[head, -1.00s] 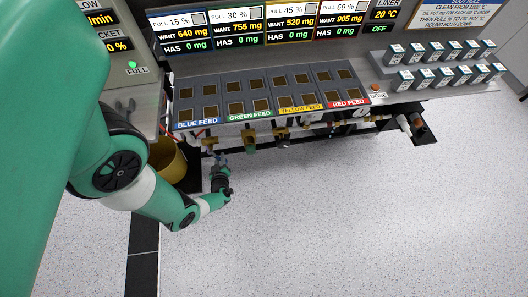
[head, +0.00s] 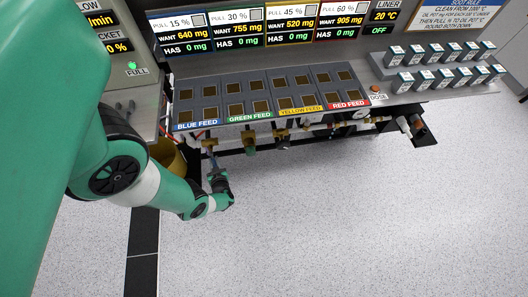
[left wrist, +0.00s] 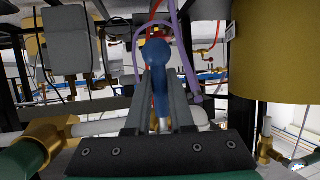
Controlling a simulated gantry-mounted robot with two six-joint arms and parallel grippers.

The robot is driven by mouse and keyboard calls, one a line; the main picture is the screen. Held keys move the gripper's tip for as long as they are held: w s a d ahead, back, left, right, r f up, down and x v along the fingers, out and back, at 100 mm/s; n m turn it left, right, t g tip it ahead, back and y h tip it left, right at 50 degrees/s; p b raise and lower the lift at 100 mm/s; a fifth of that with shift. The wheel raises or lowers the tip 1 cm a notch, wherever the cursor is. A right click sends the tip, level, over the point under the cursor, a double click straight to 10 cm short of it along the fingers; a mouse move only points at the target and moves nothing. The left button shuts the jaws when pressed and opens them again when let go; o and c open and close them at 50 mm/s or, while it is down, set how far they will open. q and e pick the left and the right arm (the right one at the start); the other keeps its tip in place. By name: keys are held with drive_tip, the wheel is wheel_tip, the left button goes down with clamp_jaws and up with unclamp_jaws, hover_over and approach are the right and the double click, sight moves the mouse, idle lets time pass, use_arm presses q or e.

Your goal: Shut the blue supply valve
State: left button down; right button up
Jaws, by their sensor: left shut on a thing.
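The blue supply valve's handle (left wrist: 157,82) is a blue lever with a rounded end, standing upright in the middle of the left wrist view. My left gripper (left wrist: 160,95) is shut on it, with one dark finger on each side. In the head view my left gripper (head: 214,165) is below the front edge of the bench, under the blue feed label (head: 197,125). The handle is too small there to judge its angle. The valve body behind the fingers is mostly hidden. My right gripper is not in view.
A brass-coloured bucket (head: 168,158) stands close left of my gripper; a large brass cylinder (left wrist: 272,50) fills the wrist view's right. Purple and red tubes and brass fittings crowd around the handle. Other valves (head: 282,134) hang along the bench to the right. The floor in front is clear.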

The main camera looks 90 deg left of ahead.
use_arm(q)
drive_tip(key=c, duration=0.8)
unclamp_jaws()
drive_tip(key=shift+w+d+r+p, duration=0.2)
drive_tip(key=shift+d+r+p, duration=0.1)
drive_tip(key=shift+d, duration=0.1)
drive_tip(key=shift+p+v, duration=2)
drive_tip(key=shift+v, duration=3.3)
drive_tip(key=shift+s, duration=0.15)
